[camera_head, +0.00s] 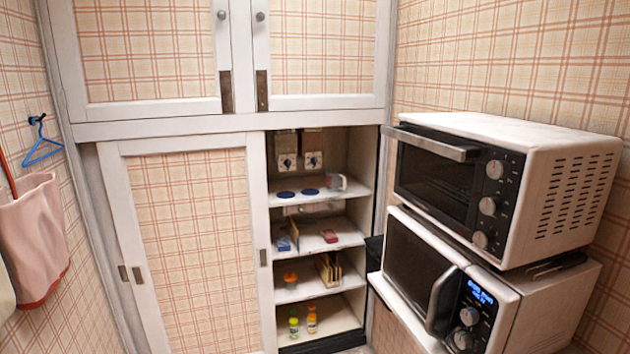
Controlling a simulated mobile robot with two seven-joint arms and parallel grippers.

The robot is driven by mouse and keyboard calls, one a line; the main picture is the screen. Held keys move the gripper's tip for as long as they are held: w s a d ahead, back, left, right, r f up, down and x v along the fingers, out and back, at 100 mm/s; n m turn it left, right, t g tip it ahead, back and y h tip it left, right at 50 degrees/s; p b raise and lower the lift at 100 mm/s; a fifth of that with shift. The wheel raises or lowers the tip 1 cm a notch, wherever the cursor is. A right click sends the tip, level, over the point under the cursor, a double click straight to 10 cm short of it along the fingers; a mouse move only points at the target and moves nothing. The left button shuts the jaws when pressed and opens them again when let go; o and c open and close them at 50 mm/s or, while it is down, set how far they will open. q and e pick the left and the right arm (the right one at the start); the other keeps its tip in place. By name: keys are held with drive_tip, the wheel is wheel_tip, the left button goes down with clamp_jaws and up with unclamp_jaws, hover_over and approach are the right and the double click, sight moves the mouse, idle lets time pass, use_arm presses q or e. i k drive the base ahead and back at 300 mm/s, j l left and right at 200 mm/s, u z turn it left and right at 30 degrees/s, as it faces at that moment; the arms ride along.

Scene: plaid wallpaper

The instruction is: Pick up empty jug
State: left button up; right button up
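A small pale cup or jug (337,182) stands at the right side of the upper shelf in the open cupboard. It is small in the picture, and I cannot tell whether it is empty or whether it is the task's jug. Two blue round pieces (285,194) lie on the same shelf to its left. Neither of my grippers shows in the head view.
The open shelves (318,244) hold a blue item, a red item, an orange bowl (290,280), a wooden rack (328,270) and bottles (312,318). A sliding door (190,250) covers the left. A toaster oven (560,190) sits above a microwave (545,310) at right.

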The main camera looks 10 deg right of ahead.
sight(333, 176)
drive_tip(key=i+l+u, duration=0.15)
drive_tip(key=u, duration=1.45)
drive_tip(key=i+l+u, duration=0.1)
drive_tip(key=u, duration=0.35)
drive_tip(key=l+u, duration=0.3)
drive_tip(key=u, duration=0.15)
drive_tip(key=i+l+u, duration=0.1)
drive_tip(key=l+u, duration=0.15)
drive_tip(key=u, duration=0.2)
drive_tip(key=l+u, duration=0.3)
drive_tip(key=l, duration=0.8)
drive_tip(key=l+z, duration=0.15)
drive_tip(key=l, duration=0.4)
drive_tip(key=l+z, duration=0.15)
drive_tip(key=l, duration=0.35)
drive_tip(key=l+z, duration=0.5)
drive_tip(key=i+l+z, duration=0.15)
drive_tip(key=l+z, duration=0.3)
drive_tip(key=j, duration=0.1)
